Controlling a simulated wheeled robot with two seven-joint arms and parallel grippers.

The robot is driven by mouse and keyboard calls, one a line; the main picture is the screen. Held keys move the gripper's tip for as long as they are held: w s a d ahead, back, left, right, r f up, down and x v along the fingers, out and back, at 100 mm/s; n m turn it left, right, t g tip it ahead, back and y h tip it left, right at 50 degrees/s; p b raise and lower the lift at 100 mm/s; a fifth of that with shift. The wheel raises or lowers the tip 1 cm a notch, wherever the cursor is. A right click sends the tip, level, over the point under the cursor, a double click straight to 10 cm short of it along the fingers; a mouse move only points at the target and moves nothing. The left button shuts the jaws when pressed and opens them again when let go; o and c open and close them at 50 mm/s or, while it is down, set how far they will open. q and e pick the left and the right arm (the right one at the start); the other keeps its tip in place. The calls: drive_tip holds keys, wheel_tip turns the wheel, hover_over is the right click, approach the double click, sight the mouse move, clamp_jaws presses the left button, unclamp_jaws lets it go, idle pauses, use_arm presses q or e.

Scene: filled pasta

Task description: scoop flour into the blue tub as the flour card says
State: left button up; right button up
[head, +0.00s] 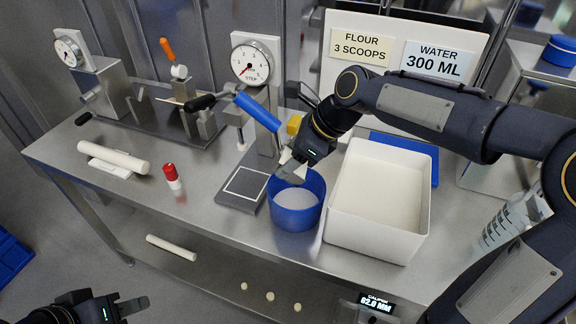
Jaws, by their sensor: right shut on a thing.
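The flour card (361,45) on the white board reads "FLOUR 3 SCOOPS". The blue tub (296,219) stands upright on the steel bench with white flour in it. The white bin (376,236) of flour stands just right of the tub. My left gripper (132,306) is low at the bottom left, away from the bench; its jaw gap is unclear.
A white rolling pin (113,157) and red-capped bottle (172,175) are further left. A clear measuring jug (505,222) is at right. A water card (435,60) reads "300 ML".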

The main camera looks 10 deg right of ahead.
drive_tip(key=shift+s+d+t+y+b, duration=0.2)
drive_tip(key=shift+d+t+y+b, duration=0.45)
drive_tip(key=shift+b, duration=0.8)
drive_tip(key=shift+s+d+t+y+b, duration=0.2)
drive_tip(key=shift+y+b, duration=0.75)
drive_tip(key=shift+b, duration=0.5)
drive_tip(key=shift+s+d+r+y+b, duration=0.1)
drive_tip(key=shift+d+r+y+b, duration=0.3)
drive_tip(key=shift+b, duration=0.6)
drive_tip(key=shift+a+f+t, duration=0.15)
drive_tip(key=shift+f+t, duration=0.05)
drive_tip(key=shift+t, duration=0.05)
